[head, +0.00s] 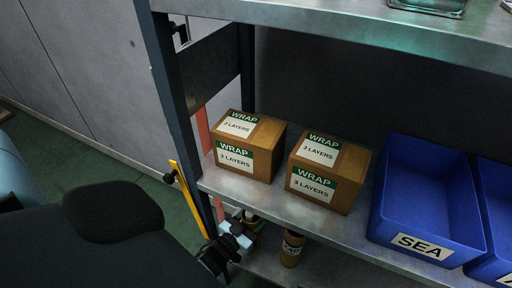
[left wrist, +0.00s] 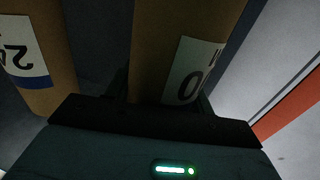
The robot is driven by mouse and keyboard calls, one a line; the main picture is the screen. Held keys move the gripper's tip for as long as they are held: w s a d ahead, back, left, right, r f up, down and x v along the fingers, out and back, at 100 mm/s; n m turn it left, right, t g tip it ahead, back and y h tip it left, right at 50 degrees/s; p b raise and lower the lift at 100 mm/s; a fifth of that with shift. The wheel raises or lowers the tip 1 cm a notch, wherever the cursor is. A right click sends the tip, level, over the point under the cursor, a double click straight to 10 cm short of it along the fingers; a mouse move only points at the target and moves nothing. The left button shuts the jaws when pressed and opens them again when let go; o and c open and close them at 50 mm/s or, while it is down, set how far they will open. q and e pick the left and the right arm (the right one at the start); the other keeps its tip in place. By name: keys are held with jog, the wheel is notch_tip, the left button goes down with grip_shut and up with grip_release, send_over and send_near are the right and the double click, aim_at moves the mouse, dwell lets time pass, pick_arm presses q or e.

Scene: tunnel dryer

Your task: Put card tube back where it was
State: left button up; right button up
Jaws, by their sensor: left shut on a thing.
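My left gripper (head: 244,232) is low at the left end of the rack, by the lower shelf, and is shut on a brown card tube (left wrist: 186,50). This tube has a white label, only partly readable, with a "0" showing. In the head view just a small part of the held tube (head: 251,217) shows beside the gripper. A second brown card tube (head: 290,258) stands upright on the lower shelf to the right. A tube with a blue-edged label reading "24" (left wrist: 38,60) shows at the left of the left wrist view, apart from the held one. The held tube's lower end is hidden. My right gripper is not in view.
The middle shelf (head: 225,183) above bears two WRAP boxes (head: 248,163) (head: 328,184) and blue bins, one marked SEA (head: 425,200). A dark rack post (head: 168,90) and a yellow strip (head: 187,198) stand close to my left arm.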

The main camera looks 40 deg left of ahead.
pick_arm(q)
jog(key=shift+f, duration=0.15)
jog(key=o, duration=1.3)
jog(key=shift+o, duration=0.2)
jog(key=s, duration=1.2)
jog(key=shift+r+p, duration=0.2)
jog(key=shift+p, duration=0.1)
